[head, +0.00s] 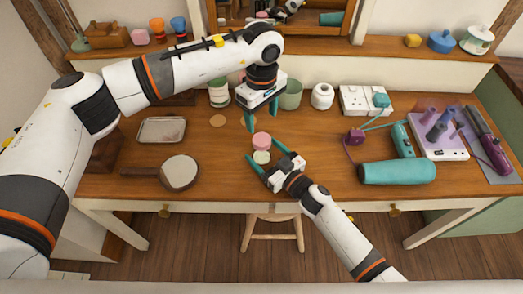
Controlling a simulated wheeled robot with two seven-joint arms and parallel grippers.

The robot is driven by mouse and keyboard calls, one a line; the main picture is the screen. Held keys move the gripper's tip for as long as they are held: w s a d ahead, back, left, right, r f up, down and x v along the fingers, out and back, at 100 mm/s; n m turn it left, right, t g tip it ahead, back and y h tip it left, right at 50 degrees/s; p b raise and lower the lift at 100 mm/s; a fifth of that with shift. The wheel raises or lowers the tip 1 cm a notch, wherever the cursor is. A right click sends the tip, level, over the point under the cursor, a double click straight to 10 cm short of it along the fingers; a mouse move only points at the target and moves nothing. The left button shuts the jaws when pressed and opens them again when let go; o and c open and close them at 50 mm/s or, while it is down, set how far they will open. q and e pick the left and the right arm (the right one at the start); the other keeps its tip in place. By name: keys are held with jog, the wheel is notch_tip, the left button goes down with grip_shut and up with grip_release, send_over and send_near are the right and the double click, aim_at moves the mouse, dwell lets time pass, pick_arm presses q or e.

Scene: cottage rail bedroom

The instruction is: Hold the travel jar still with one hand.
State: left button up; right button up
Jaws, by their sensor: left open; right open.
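The travel jar appears to be the small jar with a pink lid (262,139) and a pale green body (261,157), upright on the desk near its front middle. My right gripper (265,160) is open at the jar's near side, its teal fingers spread beside the pale body. I cannot tell whether they touch it. My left gripper (262,114) is open and points down, above and behind the jar. It is apart from the lid in the picture and holds nothing visible.
A round hand mirror (180,172) and metal tray (162,130) lie left.

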aim_at(262, 139)
pick_arm(q)
jog(key=shift+s, duration=0.1)
pick_arm(e)
jog(key=shift+w+a, duration=0.25)
jog(key=shift+w, duration=0.05)
jog(key=shift+w+a, duration=0.3)
grip_shut()
pick_arm(q)
jog(key=m, duration=0.3)
jog(key=shift+m, duration=0.4)
jog(key=m, duration=0.3)
jog(key=shift+m, duration=0.3)
jog(key=m, duration=0.6)
jog(key=shift+f, duration=4)
jog(key=shift+c, duration=0.5)
